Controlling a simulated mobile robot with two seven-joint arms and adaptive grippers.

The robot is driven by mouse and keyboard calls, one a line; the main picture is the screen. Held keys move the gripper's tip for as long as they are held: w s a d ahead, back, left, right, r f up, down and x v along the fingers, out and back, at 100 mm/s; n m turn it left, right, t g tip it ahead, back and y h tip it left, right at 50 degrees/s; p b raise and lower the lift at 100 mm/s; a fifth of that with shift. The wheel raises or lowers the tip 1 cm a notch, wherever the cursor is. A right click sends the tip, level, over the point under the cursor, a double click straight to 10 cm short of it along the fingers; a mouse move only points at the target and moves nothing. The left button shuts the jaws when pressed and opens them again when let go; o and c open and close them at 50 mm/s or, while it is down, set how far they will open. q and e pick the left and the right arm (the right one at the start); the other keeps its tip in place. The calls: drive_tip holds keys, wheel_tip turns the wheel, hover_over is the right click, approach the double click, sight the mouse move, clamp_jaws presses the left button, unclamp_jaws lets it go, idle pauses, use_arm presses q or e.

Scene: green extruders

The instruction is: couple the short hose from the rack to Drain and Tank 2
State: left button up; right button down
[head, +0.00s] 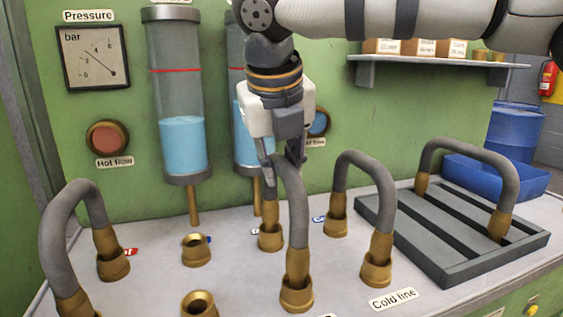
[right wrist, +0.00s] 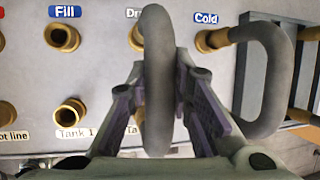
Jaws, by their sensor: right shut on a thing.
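My right gripper (head: 282,160) is shut on the top of a grey hose (head: 297,200) with brass ends. The hose arches upright; its far end stands in the Drain socket (head: 270,240) and its near end in the Tank 2 socket (head: 297,294). I cannot tell how deep the ends sit. In the right wrist view, the hose (right wrist: 158,75) runs between the two fingers, and the Drain and Tank 2 labels are partly hidden. The rack (head: 450,268) at the right holds another grey hose (head: 470,152). My left gripper is not in view.
A grey hose (head: 362,165) joins Cold and Cold line, close right of the gripper. Another hose (head: 62,215) arches at the left. The Fill socket (head: 196,250) and Tank 1 socket (head: 199,303) are empty. Tanks (head: 177,95) and a shelf (head: 435,72) are behind.

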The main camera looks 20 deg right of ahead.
drive_tip(key=c, duration=1.4)
unclamp_jaws()
drive_tip(key=shift+f, duration=0.1)
drive_tip(key=shift+o, duration=0.2)
